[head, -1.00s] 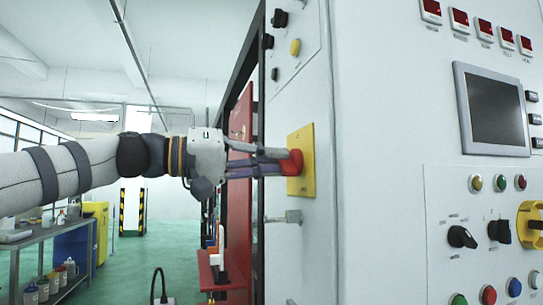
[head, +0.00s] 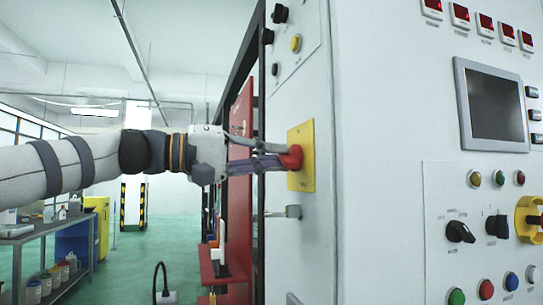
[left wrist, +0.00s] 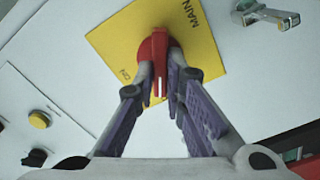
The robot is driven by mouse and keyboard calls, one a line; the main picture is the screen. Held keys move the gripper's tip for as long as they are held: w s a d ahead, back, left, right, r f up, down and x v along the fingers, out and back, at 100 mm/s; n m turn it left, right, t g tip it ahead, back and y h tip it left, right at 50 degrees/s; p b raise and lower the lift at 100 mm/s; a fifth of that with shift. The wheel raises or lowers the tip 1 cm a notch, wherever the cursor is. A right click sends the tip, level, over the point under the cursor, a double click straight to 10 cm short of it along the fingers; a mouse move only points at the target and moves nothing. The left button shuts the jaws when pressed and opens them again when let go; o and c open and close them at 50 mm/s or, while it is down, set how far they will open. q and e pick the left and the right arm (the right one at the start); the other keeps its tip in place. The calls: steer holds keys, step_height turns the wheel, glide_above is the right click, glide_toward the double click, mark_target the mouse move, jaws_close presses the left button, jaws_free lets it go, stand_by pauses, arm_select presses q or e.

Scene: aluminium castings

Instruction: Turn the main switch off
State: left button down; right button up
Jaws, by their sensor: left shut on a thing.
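The main switch is a red knob (head: 293,157) on a yellow plate (head: 306,180) on the narrow side of the white cabinet. In the left wrist view, the red knob (left wrist: 158,58) has a raised handle with a white mark at its lower end. The yellow plate (left wrist: 115,38) there reads "MAIN" at the upper right and "ON" at the lower left. My left gripper (head: 284,158) reaches in from the left and is shut on the knob. In the left wrist view its fingers (left wrist: 160,88) lie either side of the handle. My right gripper is not in view.
A metal latch (head: 290,212) sticks out below the plate. A red panel (head: 238,130) stands behind the gripper. A workbench (head: 40,236) is at the far left.

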arm_select(q)
steer(key=c, duration=1.7)
jaws_free()
steer(key=shift+o, duration=0.2)
steer(key=v, duration=1.2)
